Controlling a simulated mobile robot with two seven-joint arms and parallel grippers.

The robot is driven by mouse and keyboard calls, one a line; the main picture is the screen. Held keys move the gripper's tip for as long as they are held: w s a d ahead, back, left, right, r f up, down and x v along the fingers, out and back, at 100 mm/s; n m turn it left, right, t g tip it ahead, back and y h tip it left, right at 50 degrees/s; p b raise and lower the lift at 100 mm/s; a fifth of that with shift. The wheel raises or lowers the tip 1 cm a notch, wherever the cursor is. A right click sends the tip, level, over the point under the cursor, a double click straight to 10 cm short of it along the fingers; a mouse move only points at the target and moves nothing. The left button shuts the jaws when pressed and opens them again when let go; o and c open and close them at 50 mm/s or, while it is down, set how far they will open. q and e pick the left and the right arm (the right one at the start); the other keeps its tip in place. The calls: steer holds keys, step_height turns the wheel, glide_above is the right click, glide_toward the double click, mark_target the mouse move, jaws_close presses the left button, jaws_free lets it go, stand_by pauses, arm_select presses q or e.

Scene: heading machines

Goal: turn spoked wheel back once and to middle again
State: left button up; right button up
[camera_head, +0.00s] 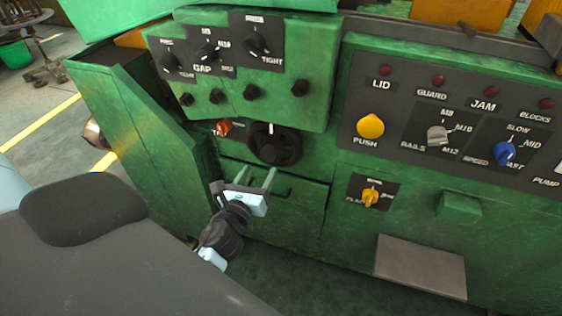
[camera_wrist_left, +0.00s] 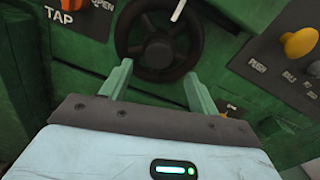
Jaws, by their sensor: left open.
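The spoked wheel (camera_head: 274,146) is dark and round, set in the green machine front below the overhanging knob panel. A white mark stands at its top. My left gripper (camera_head: 258,178) is open and empty just below the wheel, its two green fingers pointing towards it. In the left wrist view the wheel (camera_wrist_left: 159,40) shows ahead of and between the spread fingertips (camera_wrist_left: 158,78), apart from them as far as I can tell. My right gripper is not in view.
A red tap knob (camera_head: 223,127) is left of the wheel. The knob panel (camera_head: 240,65) overhangs above. A drawer-like front with a handle (camera_head: 287,192) lies below. A yellow knob (camera_head: 370,196), a yellow push button (camera_head: 370,127) and a grey ledge (camera_head: 421,267) are to the right.

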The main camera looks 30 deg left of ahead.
mark_target(267, 157)
arm_select(q)
steer(key=shift+w+a+r, duration=0.1)
steer(key=shift+w+a, duration=0.15)
steer(key=shift+w, duration=0.4)
steer(key=shift+x, duration=3.3)
jaws_close()
